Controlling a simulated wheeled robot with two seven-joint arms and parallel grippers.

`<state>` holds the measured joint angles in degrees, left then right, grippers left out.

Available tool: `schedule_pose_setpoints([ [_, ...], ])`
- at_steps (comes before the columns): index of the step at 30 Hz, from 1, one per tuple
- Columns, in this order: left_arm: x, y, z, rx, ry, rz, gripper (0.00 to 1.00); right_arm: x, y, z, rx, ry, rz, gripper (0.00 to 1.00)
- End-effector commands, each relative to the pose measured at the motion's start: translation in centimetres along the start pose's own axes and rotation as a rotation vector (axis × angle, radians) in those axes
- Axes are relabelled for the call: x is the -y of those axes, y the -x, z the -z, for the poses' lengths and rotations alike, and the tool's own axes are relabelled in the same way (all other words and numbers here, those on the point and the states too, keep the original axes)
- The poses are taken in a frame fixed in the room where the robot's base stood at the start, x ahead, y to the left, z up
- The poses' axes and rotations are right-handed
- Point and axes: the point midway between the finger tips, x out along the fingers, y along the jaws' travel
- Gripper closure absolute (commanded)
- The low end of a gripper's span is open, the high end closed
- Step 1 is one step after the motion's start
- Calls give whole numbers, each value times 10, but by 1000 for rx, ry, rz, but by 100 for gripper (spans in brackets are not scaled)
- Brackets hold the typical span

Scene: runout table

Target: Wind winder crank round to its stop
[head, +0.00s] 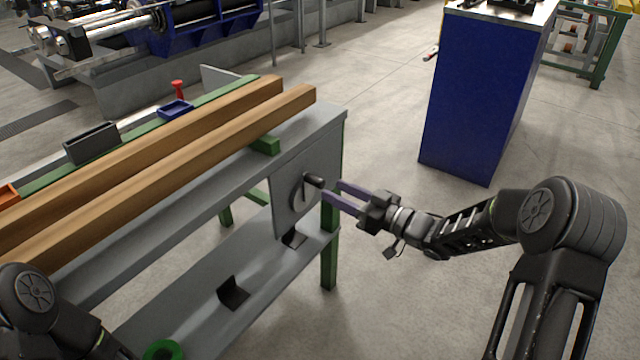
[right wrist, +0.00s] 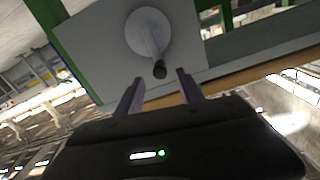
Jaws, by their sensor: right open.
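The winder crank is a dark knob (head: 314,180) on a short arm in front of a round grey disc (head: 298,195), on a grey plate at the table's right end. In the right wrist view the disc (right wrist: 148,32) shows with the knob (right wrist: 159,69) at its lower edge. My right gripper (head: 334,190) is open, its two purple fingers pointing at the knob. In the right wrist view the knob lies between and just beyond the fingertips (right wrist: 160,78); contact is not visible. My left arm shows at the lower left; its gripper is out of frame.
Two long wooden beams (head: 180,150) lie on the runout table (head: 290,140). A dark grey bin (head: 91,143), a blue tray (head: 175,109) and a red peg (head: 178,88) stand along its far side. A blue cabinet (head: 475,95) stands at the back right. Floor between is clear.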

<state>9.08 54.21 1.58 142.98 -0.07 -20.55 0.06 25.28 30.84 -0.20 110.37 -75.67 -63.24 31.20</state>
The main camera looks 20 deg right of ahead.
Motion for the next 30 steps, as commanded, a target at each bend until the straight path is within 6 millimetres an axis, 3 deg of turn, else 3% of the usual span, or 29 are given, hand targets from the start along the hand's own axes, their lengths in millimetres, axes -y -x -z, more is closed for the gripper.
schedule_pose_setpoints([
  [10,3,-8,0,0,1,0,64,0,-51,-1,-1,2,1,55],
  [21,3,-8,0,0,1,0,64,0,-59,0,0,1,-1,55],
  [30,3,-8,0,0,1,0,64,0,-58,0,0,1,-1,79],
])
